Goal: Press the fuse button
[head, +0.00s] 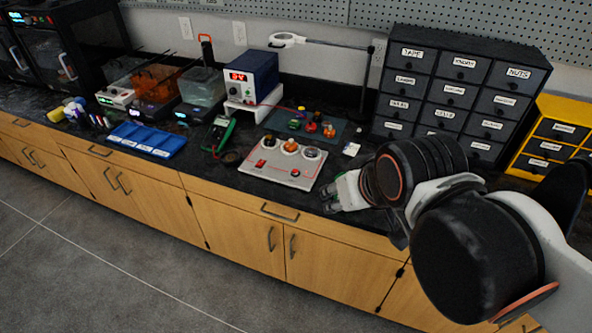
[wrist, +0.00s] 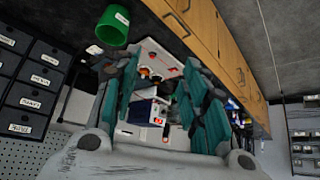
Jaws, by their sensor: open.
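A light grey panel (head: 251,172) lies on the dark bench, left of my gripper. I cannot read which one is the fuse button. My gripper (head: 331,193) hangs over the bench near its front edge, right of the panel and apart from it. In the wrist view the panel (wrist: 158,52) shows between the open, empty teal-padded fingers (wrist: 161,65).
Behind the panel are a dark mat (head: 345,133) with small coloured parts and a blue power supply (head: 251,75). A green meter (head: 217,133) and blue tray (head: 147,139) lie left. Labelled drawers (head: 455,90) stand behind my arm. A green cup (wrist: 112,27) shows in the wrist view.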

